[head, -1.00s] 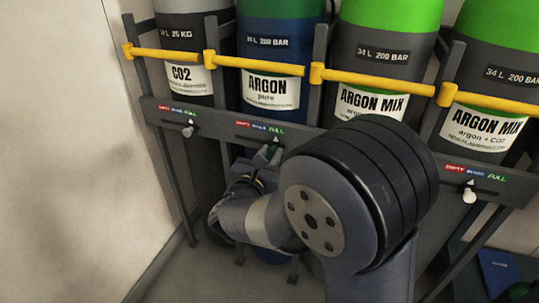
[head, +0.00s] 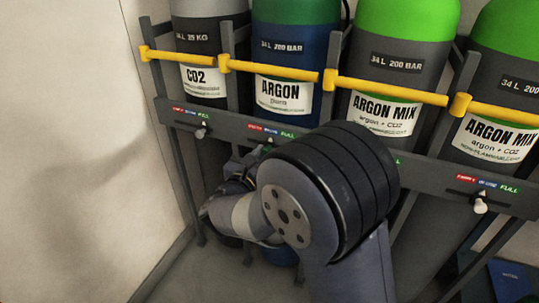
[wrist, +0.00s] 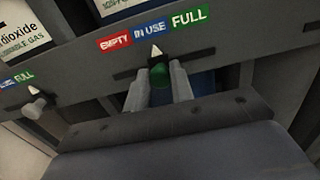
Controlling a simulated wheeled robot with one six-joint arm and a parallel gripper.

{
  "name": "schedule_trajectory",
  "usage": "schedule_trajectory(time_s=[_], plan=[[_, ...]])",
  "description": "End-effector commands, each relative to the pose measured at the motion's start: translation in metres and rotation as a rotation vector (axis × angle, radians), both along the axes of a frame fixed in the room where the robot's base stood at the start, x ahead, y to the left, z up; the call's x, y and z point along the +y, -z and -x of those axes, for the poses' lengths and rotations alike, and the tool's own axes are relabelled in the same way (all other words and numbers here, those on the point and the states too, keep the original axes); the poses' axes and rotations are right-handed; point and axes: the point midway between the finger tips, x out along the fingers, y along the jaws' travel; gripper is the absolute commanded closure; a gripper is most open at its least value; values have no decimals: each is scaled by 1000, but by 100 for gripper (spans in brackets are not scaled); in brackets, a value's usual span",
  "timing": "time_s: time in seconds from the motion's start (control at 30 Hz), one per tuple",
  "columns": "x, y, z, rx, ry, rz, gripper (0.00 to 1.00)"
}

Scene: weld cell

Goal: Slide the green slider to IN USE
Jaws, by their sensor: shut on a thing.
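The green slider (wrist: 158,77) sits on the grey rail below a label strip reading EMPTY, IN USE and FULL. Its white pointer stands under the blue IN USE field (wrist: 150,31) in the wrist view. My gripper (wrist: 160,70) is shut on the slider, with one grey finger on each side of it. In the head view the label strip (head: 270,131) shows under the blue ARGON bottle. My own arm hides most of the gripper and slider there.
A neighbouring slider with a pale knob (wrist: 34,107) stands at the left under FULL. Yellow bars (head: 270,70) cross in front of the gas bottles. Another pale knob (head: 480,206) is at the right. A wall (head: 75,150) borders the left side.

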Motion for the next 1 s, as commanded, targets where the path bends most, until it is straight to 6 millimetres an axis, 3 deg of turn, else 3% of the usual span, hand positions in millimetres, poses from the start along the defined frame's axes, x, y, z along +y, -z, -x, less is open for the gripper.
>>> schedule_trajectory(time_s=[0.1, 0.13, 0.4, 0.73, 1.0], plan=[[0, 0, 0, -1, 0, -1, 100], [0, 0, 0, -1, 0, -1, 77], [0, 0, 0, 0, 1, 0, 56], [2, -1, 6, 1, -1, -1, 56], [20, -2, 51, 1, -5, 1, 56]])
